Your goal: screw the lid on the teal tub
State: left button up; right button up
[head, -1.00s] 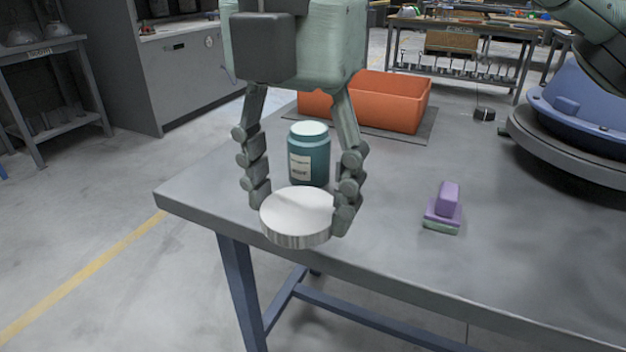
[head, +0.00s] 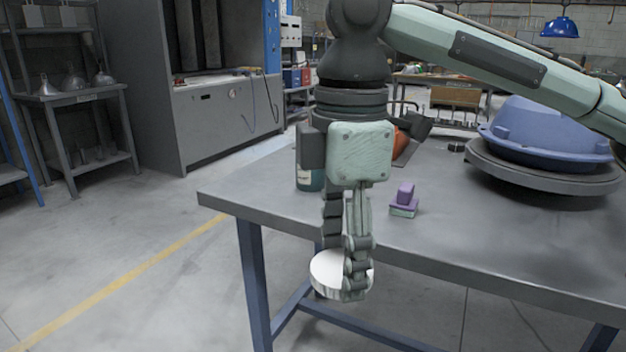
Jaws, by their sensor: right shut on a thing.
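The teal tub (head: 308,180) stands upright on the table near its left end, mostly hidden behind my right gripper and wrist. The round white lid (head: 325,276) is held flat, clear of the tub. In the picture it overlaps the space in front of the table's front edge. My right gripper (head: 345,275) points down and is shut on the lid, with a finger across its right side. The far finger's grip is partly hidden. My left gripper is not in view.
A purple block with a green base (head: 404,203) lies right of my gripper on the grey table (head: 480,232). A big blue hood (head: 545,135) on a round grey turntable stands at the right. An orange bin (head: 402,142) is mostly hidden behind my wrist.

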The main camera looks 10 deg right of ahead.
jog(key=w+d+f+m, duration=0.7)
jog(key=d+f+m, duration=0.3)
jog(key=m, duration=0.9)
jog(key=shift+w+d+f, duration=0.15)
jog(key=shift+w+d, duration=0.1)
jog(key=shift+d, duration=0.45)
